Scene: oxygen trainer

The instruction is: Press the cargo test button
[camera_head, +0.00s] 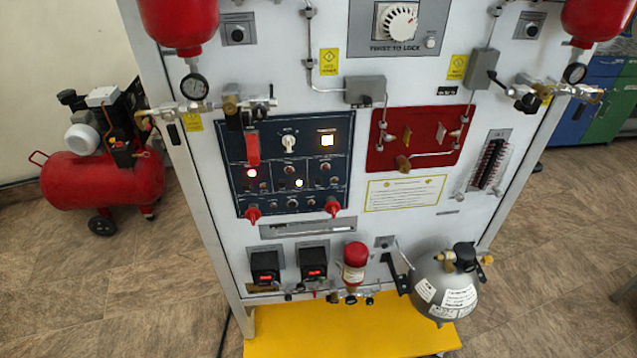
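A dark blue control panel (268,128) is on the left half of the white trainer board. It carries a lit square button (327,140) at upper right, a white rotary knob (289,143) and a raised red switch cover (253,148). Below are a small lit indicator (251,173), a lit round light (299,183) and several small round knobs or buttons. Red guards (253,214) hang at its lower edge. The labels are too small to read, so I cannot tell which button is the cargo test button. Neither gripper is in view.
A red panel (377,158) with fittings is right of the blue panel. A grey sphere tank (425,275) and a red-capped bottle (355,262) sit low on the board. A yellow step (300,335) juts out below. A red compressor (100,180) stands at left on the floor.

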